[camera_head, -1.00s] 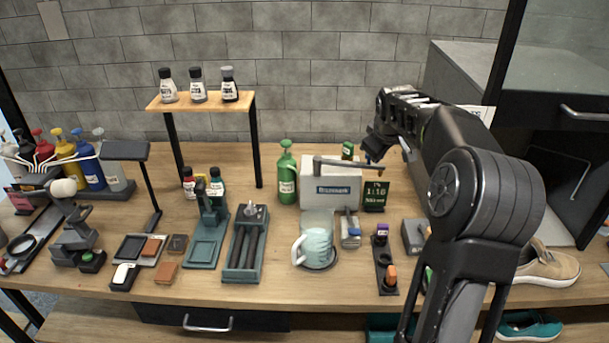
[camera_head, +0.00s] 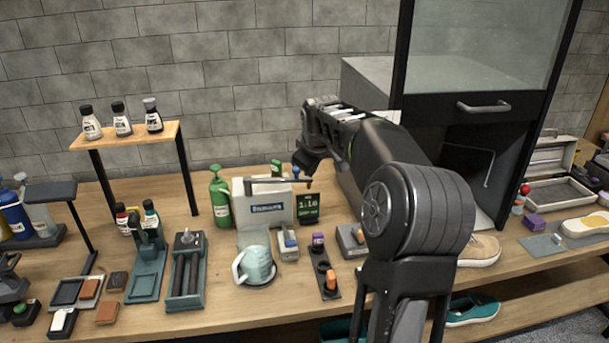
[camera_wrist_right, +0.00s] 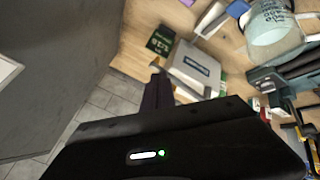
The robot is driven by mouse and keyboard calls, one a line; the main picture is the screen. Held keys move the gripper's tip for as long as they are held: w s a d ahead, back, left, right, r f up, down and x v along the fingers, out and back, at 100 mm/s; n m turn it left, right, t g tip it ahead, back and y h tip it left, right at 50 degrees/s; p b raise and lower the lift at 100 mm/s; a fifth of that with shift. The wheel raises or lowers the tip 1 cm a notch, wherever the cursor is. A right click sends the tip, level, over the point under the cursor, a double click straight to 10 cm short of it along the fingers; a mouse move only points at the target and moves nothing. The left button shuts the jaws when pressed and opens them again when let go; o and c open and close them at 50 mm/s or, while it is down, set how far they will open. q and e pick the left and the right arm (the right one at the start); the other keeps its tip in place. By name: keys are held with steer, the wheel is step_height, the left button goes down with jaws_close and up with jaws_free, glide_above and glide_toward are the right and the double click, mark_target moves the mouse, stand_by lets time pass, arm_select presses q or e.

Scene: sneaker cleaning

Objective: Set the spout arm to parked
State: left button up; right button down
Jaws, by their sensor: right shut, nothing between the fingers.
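The white dispenser box (camera_head: 265,208) with a dark blue label stands at the back middle of the table; it also shows in the wrist view (camera_wrist_right: 196,68). A light blue mug (camera_head: 256,263) stands in front of the box. My right gripper (camera_head: 306,172) is just behind and above the spout's outer end; I cannot tell whether they touch. In the wrist view its fingers (camera_wrist_right: 157,90) are together and empty. My left gripper is out of view.
A green bottle (camera_head: 219,202) stands left of the box. A bottle shelf (camera_head: 135,135) is further left. A dark cabinet (camera_head: 470,165) with a glass front stands right of my arm. Sponges and small holders fill the front.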

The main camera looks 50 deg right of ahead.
steer(key=s+r+b, duration=0.1)
steer(key=s+r, duration=0.3)
steer(key=r, duration=0.2)
steer(key=shift+d, duration=0.35)
steer(key=shift+f, duration=0.15)
